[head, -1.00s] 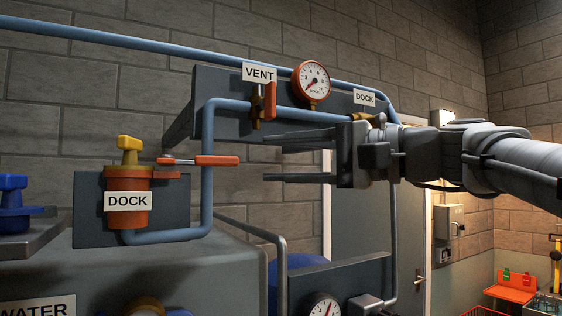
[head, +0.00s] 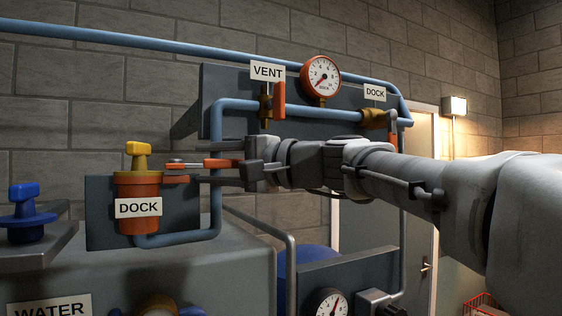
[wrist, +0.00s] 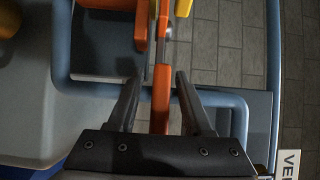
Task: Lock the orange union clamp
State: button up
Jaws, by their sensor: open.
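The orange union clamp (head: 138,205) carries a DOCK label and sits on a grey plate at left in the head view. A yellow handled cap (head: 138,156) stands upright on it. Its lever, with an orange grip (head: 222,163), points right from the clamp. My gripper (head: 205,179) is at the lever, coming from the right. In the wrist view my gripper (wrist: 155,90) is open, and the orange grip (wrist: 161,95) lies between its two fingers with a gap on each side. In the head view my gripper hides the grip's right end.
A blue pipe (head: 216,160) rises close to the lever and runs right under the VENT valve (head: 279,98). A gauge (head: 321,77) and a second DOCK sign (head: 375,93) are at upper right. A blue-capped fitting (head: 26,213) stands at far left.

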grip_shut()
dwell(1.4)
